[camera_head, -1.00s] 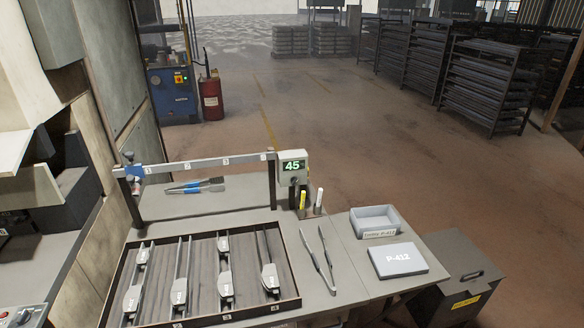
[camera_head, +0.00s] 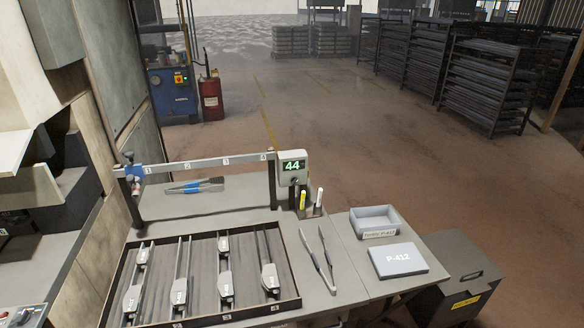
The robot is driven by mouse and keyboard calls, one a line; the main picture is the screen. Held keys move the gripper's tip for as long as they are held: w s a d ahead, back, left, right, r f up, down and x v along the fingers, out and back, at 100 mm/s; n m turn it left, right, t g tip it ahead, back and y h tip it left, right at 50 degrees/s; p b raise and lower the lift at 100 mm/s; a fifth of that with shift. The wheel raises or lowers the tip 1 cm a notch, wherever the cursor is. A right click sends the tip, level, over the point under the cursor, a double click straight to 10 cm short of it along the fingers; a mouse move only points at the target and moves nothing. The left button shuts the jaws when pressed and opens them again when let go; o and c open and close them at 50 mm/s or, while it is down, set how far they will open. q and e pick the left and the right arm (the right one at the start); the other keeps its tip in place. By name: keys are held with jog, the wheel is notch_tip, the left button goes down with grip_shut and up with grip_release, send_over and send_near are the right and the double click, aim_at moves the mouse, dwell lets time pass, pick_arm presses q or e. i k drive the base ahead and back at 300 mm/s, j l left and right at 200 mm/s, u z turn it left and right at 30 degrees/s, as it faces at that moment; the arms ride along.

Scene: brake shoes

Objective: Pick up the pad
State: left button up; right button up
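Neither of my grippers is in view.
Metal tongs (camera_head: 318,262) lie between the rail tray and the white block. A blue-handled tool (camera_head: 195,187) lies behind, under a numbered bar (camera_head: 205,165) with a display (camera_head: 292,166) reading 44. Two pens stand by it. A dark bin (camera_head: 462,290) stands at the right.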

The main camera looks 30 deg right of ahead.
aim_at(130, 308)
jog(key=i+j+z, duration=0.1)
jog(key=j+z, duration=0.2)
jog(key=z, duration=0.15)
jog(key=j+z, duration=0.35)
jog(key=z, duration=0.15)
jog(key=j+z, duration=0.1)
jog(key=j, duration=0.45)
jog(key=k+j, duration=0.1)
jog(key=j, duration=0.5)
jog(key=j+z, duration=0.15)
jog(key=j, duration=0.4)
